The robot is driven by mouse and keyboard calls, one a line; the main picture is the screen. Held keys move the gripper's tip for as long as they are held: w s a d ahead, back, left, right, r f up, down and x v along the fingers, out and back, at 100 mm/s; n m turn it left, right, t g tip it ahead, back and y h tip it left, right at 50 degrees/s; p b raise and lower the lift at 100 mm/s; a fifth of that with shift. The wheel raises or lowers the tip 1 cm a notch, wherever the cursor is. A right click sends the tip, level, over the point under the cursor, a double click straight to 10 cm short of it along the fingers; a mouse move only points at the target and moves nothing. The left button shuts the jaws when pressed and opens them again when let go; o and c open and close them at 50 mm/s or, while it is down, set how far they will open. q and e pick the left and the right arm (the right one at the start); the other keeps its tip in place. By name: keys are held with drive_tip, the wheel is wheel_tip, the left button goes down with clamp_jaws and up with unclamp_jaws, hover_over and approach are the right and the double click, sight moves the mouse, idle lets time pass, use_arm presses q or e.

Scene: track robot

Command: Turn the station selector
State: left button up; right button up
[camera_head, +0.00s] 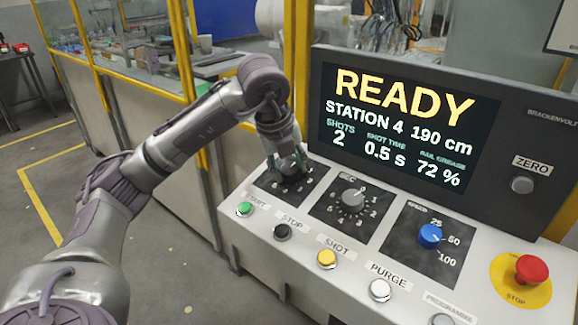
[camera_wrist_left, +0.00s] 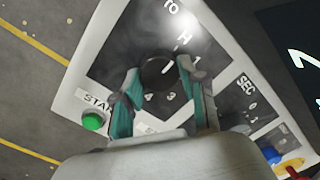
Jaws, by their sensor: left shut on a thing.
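The station selector is a dark round knob (camera_wrist_left: 155,73) with a white pointer mark, on the leftmost black dial plate (camera_head: 268,184) of the console. Around it in the left wrist view are H, 1, 3 and 4. My left gripper (camera_head: 288,166) reaches down onto this knob. In the left wrist view its teal-padded fingers (camera_wrist_left: 158,82) stand on both sides of the knob, shut on it. In the head view the gripper hides most of the knob. The screen (camera_head: 400,130) reads READY, STATION 4, 190 cm. My right gripper is not in view.
Beside it are a grey SEC knob (camera_head: 353,198) and a blue knob (camera_head: 429,235). In front run green (camera_head: 244,209), black, yellow (camera_head: 326,258) and white buttons. A red stop button (camera_head: 531,269) is at the right. Floor is clear left of the console.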

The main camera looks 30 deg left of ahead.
use_arm(q)
drive_tip(key=o, duration=1.1)
drive_tip(key=shift+o, duration=0.2)
drive_tip(key=shift+r, duration=0.1)
drive_tip(key=v, duration=1.2)
